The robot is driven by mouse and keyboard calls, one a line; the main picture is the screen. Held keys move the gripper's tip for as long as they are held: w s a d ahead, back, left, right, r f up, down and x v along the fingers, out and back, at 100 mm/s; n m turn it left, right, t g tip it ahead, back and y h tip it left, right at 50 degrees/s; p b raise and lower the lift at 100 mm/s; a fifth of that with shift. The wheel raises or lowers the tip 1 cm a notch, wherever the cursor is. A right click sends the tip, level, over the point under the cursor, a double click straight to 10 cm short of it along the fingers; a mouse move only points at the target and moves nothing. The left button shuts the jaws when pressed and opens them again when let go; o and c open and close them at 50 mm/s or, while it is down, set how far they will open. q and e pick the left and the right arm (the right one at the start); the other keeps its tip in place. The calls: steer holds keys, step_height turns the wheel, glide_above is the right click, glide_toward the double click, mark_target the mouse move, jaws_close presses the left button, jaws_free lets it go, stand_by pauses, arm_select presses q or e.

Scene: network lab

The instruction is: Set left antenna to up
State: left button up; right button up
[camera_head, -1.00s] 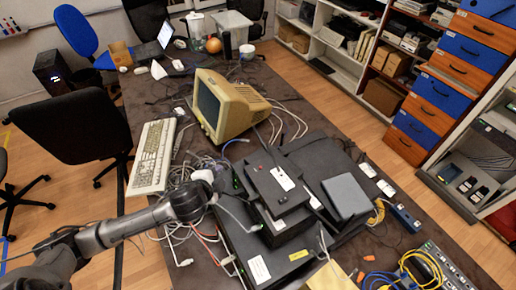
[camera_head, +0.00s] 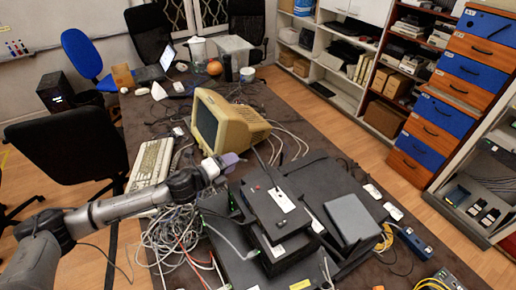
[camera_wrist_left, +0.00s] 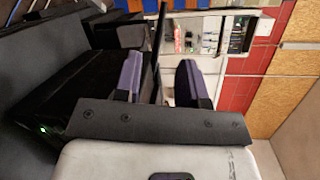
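The black router box (camera_head: 280,207) with a white label and a red spot lies on a stack of dark devices. A thin dark antenna (camera_head: 262,162) rises at its far left corner, leaning in the head view. My left gripper (camera_head: 230,161), with purple finger pads, is just left of this antenna. In the left wrist view the gripper (camera_wrist_left: 162,80) is open, and a thin black rod (camera_wrist_left: 159,50), seemingly the antenna, shows between the fingers. I cannot tell whether either finger touches it. Another thin dark rod (camera_head: 312,216) shows at the box's right side. My right gripper is out of view.
A beige CRT monitor (camera_head: 222,122) stands behind the gripper. A keyboard (camera_head: 151,163) and tangled cables (camera_head: 170,235) lie to the left. A grey box (camera_head: 352,218) sits right of the router. The area around the stack is crowded.

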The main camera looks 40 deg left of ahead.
mark_target(259, 159)
arm_select(q)
steer(key=p+x, duration=0.1)
steer(key=x, duration=1.1)
jaws_close()
stand_by(0.3)
